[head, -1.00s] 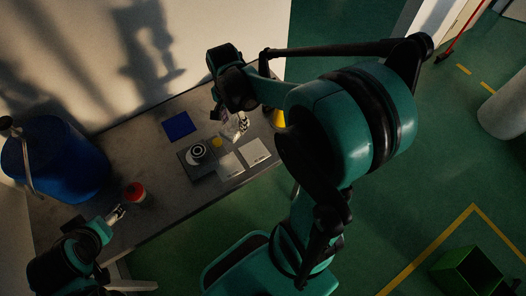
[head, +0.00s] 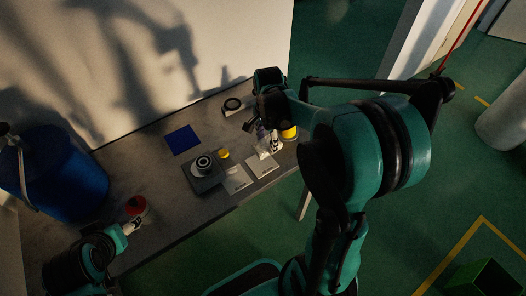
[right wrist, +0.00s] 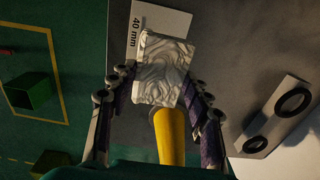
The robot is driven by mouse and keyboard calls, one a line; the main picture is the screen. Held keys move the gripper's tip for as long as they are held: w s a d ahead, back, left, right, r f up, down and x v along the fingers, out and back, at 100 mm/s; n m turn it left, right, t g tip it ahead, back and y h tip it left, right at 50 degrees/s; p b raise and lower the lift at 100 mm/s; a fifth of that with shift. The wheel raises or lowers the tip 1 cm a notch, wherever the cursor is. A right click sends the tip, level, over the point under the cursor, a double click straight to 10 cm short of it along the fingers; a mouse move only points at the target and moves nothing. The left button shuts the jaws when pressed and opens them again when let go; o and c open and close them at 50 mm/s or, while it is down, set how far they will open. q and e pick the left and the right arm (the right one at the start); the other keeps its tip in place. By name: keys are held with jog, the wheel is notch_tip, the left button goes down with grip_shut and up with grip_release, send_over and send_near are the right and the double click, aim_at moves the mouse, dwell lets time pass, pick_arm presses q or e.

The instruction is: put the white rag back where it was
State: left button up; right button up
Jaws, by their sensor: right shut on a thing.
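The white rag (head: 266,150), crumpled with grey streaks, is held by my right gripper (head: 263,134). In the right wrist view the rag (right wrist: 165,68) sits between the two fingers, which are shut on it. It overlaps the edge of a white card marked "40 mm" (right wrist: 160,20); I cannot tell whether it touches the bench. A yellow cylinder (head: 289,133) stands close to its right in the head view. My left gripper (head: 131,227) is at the lower left, beside a red-topped object (head: 136,205); its finger opening is unclear.
The grey bench (head: 150,165) holds a blue square mat (head: 182,139), a dark block with a round top (head: 203,172), a small yellow piece (head: 223,154) and another white card (head: 236,180). A dark ringed part (head: 233,105) lies at the back. A blue drum (head: 60,175) stands left.

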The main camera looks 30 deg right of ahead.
aim_at(263, 148)
jog(key=shift+w+a+f, duration=0.4)
jog(key=shift+w+f, duration=0.05)
jog(key=shift+w, duration=0.15)
jog(key=shift+f+b, duration=0.95)
jog(key=shift+f, duration=1)
jog(key=shift+f, duration=0.15)
jog(key=o, duration=1.1)
